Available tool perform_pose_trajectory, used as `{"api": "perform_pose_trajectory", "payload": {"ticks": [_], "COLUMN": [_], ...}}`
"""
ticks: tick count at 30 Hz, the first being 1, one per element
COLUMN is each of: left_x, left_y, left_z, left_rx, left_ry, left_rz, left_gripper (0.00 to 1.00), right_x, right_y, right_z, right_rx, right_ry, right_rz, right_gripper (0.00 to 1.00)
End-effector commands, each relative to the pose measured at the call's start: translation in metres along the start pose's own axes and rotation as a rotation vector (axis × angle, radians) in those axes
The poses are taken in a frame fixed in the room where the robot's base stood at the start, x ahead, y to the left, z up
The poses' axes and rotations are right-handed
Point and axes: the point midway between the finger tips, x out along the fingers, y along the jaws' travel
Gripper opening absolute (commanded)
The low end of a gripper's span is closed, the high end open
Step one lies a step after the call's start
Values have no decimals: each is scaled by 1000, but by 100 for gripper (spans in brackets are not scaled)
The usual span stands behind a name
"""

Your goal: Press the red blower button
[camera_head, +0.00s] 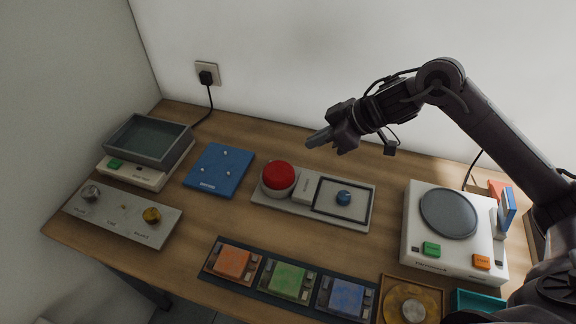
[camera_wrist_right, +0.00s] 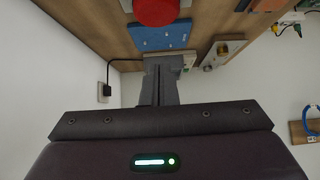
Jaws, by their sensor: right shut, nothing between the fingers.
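The red blower button (camera_head: 278,176) is a large red dome on a round white collar, at the left end of a light grey panel (camera_head: 350,220) in the middle of the table. It also shows at the top of the right wrist view (camera_wrist_right: 156,10), partly cut off. My right gripper (camera_head: 318,138) is shut and empty. In the head view it appears above and behind the button, to its upper right, apart from it. Its closed fingers also show in the right wrist view (camera_wrist_right: 160,80). My left gripper is not in view.
On the panel beside the button is a black-framed area with a blue knob (camera_head: 343,197). A blue pegged board (camera_head: 218,170) lies to the left, a grey tray (camera_head: 148,140) beyond it. Coloured modules (camera_head: 289,281) lie in front; a white device (camera_head: 455,245) stands right. The wall is behind.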

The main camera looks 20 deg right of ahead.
Motion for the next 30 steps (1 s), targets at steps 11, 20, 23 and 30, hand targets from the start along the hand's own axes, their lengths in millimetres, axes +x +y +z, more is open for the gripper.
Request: {"api": "perform_pose_trajectory", "payload": {"ticks": [11, 20, 23, 30], "left_x": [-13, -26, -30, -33], "left_y": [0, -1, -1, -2], "left_z": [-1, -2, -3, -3], "left_rx": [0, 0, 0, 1], "left_ry": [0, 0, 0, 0], "left_rz": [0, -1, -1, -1], "left_gripper": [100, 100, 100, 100], "right_x": [44, 105, 115, 128], "right_y": [-1, -1, 0, 0], "right_z": [-2, 3, 16, 28], "right_rx": [4, 4, 3, 0], "right_ry": [1, -4, -3, 0], "right_rz": [-4, -3, -1, 0], "right_gripper": [0, 0, 0, 0]}}
